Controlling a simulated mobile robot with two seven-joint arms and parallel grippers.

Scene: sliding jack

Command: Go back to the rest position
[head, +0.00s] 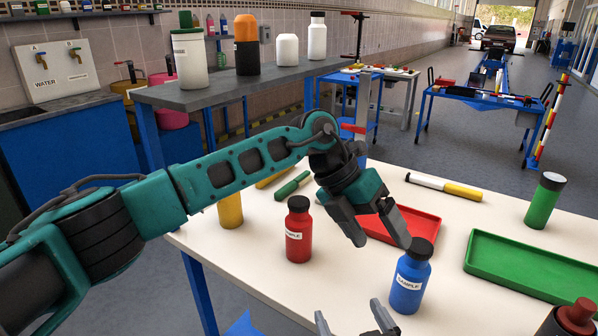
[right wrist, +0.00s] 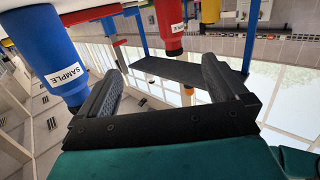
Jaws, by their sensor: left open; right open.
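My left gripper (head: 384,242) is open and empty above the white table, pointing down in front of the red tray (head: 412,221). One fingertip overlaps the view near the black cap of the blue sample bottle (head: 408,284); I cannot tell if they touch. My right gripper (head: 351,318) is open at the bottom edge of the head view, low and left of the blue bottle. The right wrist view is upside down and shows both right fingers (right wrist: 160,88) apart with nothing between them. The blue bottle (right wrist: 52,55) stands beside the left-hand finger there.
A red sample bottle (head: 298,235) stands left of the left gripper. A green tray (head: 488,268), a green bottle (head: 543,204) and a dark red-capped bottle (head: 573,320) are at right. A grey shelf (head: 215,91) with several bottles stands behind my left arm.

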